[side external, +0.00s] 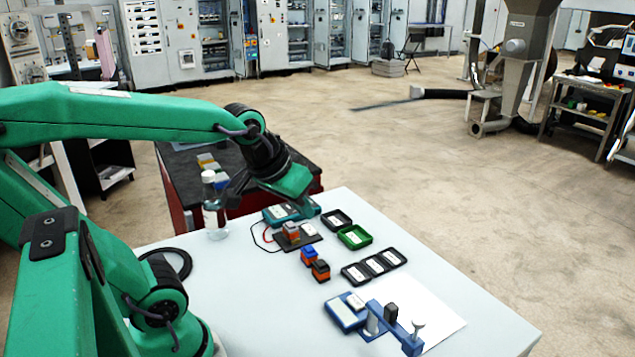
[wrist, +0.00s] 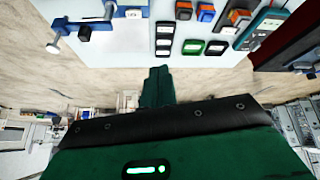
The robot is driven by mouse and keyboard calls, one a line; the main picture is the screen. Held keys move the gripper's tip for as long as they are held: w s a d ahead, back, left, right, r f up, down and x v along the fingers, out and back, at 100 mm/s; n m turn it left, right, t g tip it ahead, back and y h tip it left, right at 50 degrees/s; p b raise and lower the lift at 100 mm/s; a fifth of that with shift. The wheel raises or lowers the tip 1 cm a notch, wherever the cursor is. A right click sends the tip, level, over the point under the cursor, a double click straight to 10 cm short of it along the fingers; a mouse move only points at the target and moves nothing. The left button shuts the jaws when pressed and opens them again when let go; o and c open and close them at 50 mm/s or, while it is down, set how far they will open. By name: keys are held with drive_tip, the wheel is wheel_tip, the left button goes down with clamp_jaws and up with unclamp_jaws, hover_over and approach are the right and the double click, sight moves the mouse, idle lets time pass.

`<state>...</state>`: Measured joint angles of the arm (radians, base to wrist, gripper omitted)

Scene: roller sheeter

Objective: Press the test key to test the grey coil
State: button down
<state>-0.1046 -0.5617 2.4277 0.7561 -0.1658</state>
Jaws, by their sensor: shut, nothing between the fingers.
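The grey coil (side external: 291,229), an orange-and-grey block, sits on a dark test plate; it also shows at the top of the wrist view (wrist: 240,15). The teal tester (side external: 279,214) stands beside the plate, with red and black leads. It also shows in the wrist view (wrist: 268,28). I cannot make out its test key; my gripper partly covers the tester in the side view. My gripper (side external: 297,189) is shut and empty, raised near the tester's far edge. In the wrist view its closed fingers (wrist: 157,82) stand apart from the tester.
Blue-orange (side external: 309,256) and black-orange (side external: 320,270) coils stand nearby. A black tray (side external: 337,220), a green tray (side external: 354,237) and a three-part tray (side external: 374,266) lie to the right. A clear bottle (side external: 215,210) stands left. A blue scale (side external: 347,312) and clamp fixture (side external: 398,328) are in front.

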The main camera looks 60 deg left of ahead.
drive_tip(key=w+a+f+n+y, duration=0.2)
drive_tip(key=w+a+f+n, duration=0.2)
drive_tip(key=w+a+n, duration=0.45)
drive_tip(key=n+y, duration=0.1)
drive_tip(key=n, duration=0.4)
hover_over(308, 230)
wheel_tip(308, 230, down, 8)
drive_tip(key=shift+f, duration=0.15)
drive_tip(key=shift+w+f, duration=0.1)
drive_tip(key=shift+f, duration=0.05)
drive_tip(key=shift+f, duration=4.25)
drive_tip(key=shift+a+f, duration=0.15)
drive_tip(key=shift+f, duration=0.75)
drive_tip(key=shift+r, duration=0.9)
